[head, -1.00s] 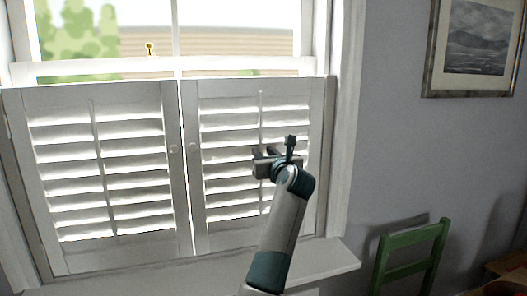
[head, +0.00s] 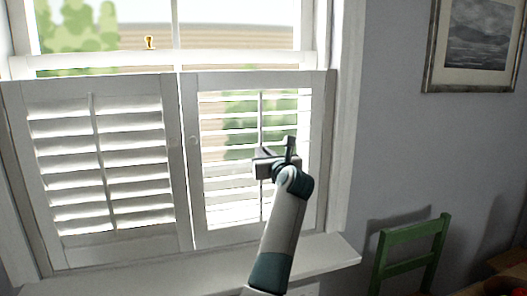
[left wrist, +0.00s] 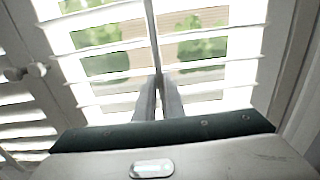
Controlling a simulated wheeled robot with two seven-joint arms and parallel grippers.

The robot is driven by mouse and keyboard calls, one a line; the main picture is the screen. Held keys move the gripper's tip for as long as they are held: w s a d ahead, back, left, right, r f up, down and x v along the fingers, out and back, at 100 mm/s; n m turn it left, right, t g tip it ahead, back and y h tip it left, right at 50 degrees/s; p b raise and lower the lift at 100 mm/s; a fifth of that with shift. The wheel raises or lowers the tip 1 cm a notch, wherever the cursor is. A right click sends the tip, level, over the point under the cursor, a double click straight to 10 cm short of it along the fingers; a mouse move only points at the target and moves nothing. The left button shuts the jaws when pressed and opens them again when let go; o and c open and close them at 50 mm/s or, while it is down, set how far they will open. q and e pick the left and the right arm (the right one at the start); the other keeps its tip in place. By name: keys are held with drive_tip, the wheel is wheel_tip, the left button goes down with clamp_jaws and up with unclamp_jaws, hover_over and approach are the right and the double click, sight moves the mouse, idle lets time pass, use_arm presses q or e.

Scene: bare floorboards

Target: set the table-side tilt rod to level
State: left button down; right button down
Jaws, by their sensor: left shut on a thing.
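The right shutter panel (head: 318,130) stands closed in the window beside the green chair and table. Its thin white upright tilt rod (head: 261,112) runs down the middle of the slats (head: 226,150). The slats are about level, with the outdoors showing between them. My left gripper (head: 264,163) is shut on the tilt rod around mid-height. In the left wrist view the fingers (left wrist: 158,102) close around the rod (left wrist: 150,25), and the gripper body hides its lower part. My right gripper is not in view.
The left shutter panel (head: 72,90) has its slats tilted nearly shut. A white sill (head: 320,258) runs below. A green chair (head: 412,245) stands at the lower right, and a framed picture (head: 482,40) hangs on the wall. A knob (left wrist: 38,69) shows in the left wrist view.

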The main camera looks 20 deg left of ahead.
use_arm(q)
drive_tip(key=shift+f, duration=0.45)
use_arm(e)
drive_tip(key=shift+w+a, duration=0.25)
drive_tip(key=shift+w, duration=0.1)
use_arm(q)
drive_tip(key=c, duration=1.8)
unclamp_jaws()
drive_tip(key=shift+c, duration=0.2)
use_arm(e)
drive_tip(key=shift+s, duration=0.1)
